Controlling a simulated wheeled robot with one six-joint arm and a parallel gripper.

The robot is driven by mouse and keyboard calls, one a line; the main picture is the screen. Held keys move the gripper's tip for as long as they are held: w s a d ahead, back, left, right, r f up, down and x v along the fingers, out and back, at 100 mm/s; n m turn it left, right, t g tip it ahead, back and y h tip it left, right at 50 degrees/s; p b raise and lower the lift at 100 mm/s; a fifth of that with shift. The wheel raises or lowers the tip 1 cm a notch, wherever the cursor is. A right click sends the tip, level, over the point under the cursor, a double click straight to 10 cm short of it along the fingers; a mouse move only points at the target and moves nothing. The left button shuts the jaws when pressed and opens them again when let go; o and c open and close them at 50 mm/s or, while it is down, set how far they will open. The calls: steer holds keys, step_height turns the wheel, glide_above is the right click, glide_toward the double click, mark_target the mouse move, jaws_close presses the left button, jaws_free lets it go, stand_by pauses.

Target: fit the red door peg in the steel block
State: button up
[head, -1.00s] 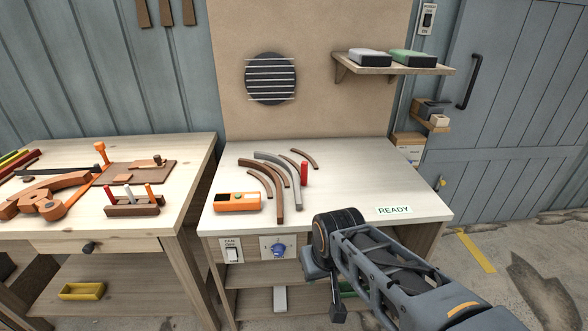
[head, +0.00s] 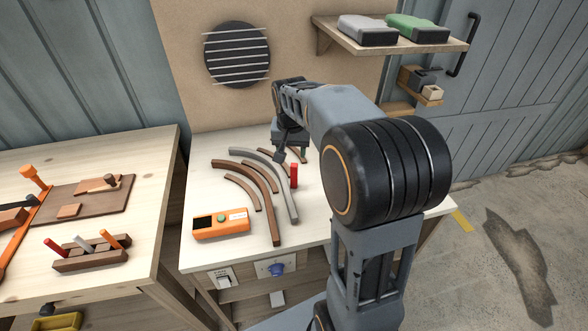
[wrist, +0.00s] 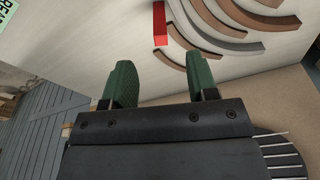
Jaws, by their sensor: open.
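A red peg (head: 294,175) stands on the right bench beside the grey curved strip (head: 284,195). It also shows in the wrist view as a red block shape (wrist: 159,22), just beyond the fingertips. My gripper (head: 291,153) is over the bench, close behind the peg, with its far parts partly hidden by my arm. In the wrist view its two green fingers (wrist: 160,60) are apart with nothing between them. I cannot make out a steel block.
Brown curved strips (head: 245,178) lie around the grey one. An orange device (head: 221,224) is at the bench's front left. A shelf (head: 400,55) with grey and green boxes juts from the wall. The left bench (head: 140,180) carries tools.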

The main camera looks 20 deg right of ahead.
mark_target(294, 165)
steer(key=shift+m, duration=0.5)
steer(key=w+f, duration=0.1)
steer(key=f, duration=0.1)
steer(key=w+d+f, duration=0.1)
steer(key=f, duration=0.1)
steer(key=w+d+f, duration=0.1)
steer(key=f, duration=0.2)
steer(key=shift+w+d, duration=0.2)
steer(key=shift+w, duration=0.1)
steer(key=shift+w+d+f, duration=0.1)
steer(key=shift+w+f, duration=0.1)
steer(key=shift+f, duration=1.4)
steer(key=shift+w+d+f, duration=0.1)
steer(key=shift+w+f, duration=0.1)
steer(key=shift+f, duration=1.4)
steer(key=shift+c, duration=0.2)
jaws_close()
steer(key=shift+r, duration=0.1)
